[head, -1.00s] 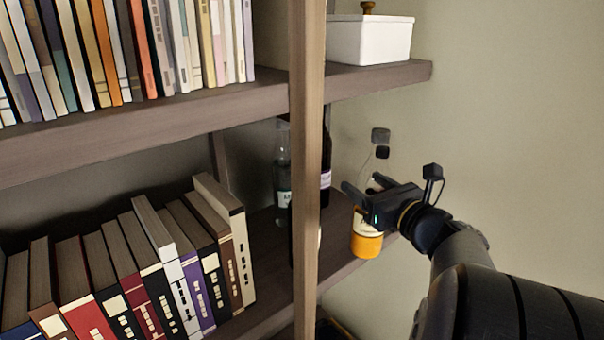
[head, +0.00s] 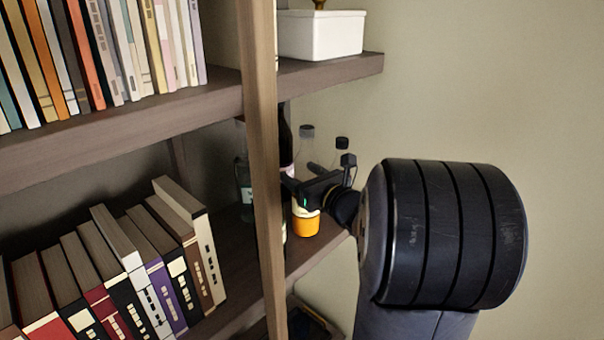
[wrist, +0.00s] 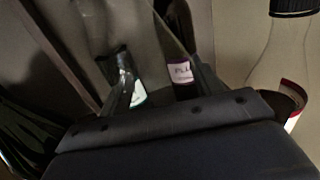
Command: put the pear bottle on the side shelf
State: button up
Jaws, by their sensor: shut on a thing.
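A clear bottle with a dark cap, pale label and orange lower part (head: 306,226) is upright in my gripper (head: 297,190), which is shut around its middle. I take it as the pear bottle; its label is not readable. It shows against the lower side shelf (head: 318,248), right of the post; I cannot tell whether its base touches the board. In the wrist view, clear glass shows between the dark fingers. A dark bottle (head: 285,150) and a pale glass bottle (head: 243,180) stand behind; both labels show in the wrist view.
A wooden post (head: 263,150) stands just left of my gripper. Another dark-capped clear bottle (head: 342,143) shows behind my wrist; a cap is also close at the wrist view's upper right (wrist: 294,6). Books (head: 140,250) fill the left bay. A white box (head: 320,35) is on the shelf above.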

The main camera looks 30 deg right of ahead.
jog(key=shift+r, duration=0.1)
jog(key=shift+f+b, duration=0.25)
jog(key=shift+b, duration=0.05)
jog(key=o, duration=1.5)
jog(key=shift+c, duration=0.2)
jog(key=shift+r, duration=0.15)
jog(key=shift+s, duration=0.25)
jog(key=s+d+b, duration=0.1)
jog(key=s, duration=1)
jog(key=shift+s+d, duration=0.25)
jog(key=shift+d, duration=0.15)
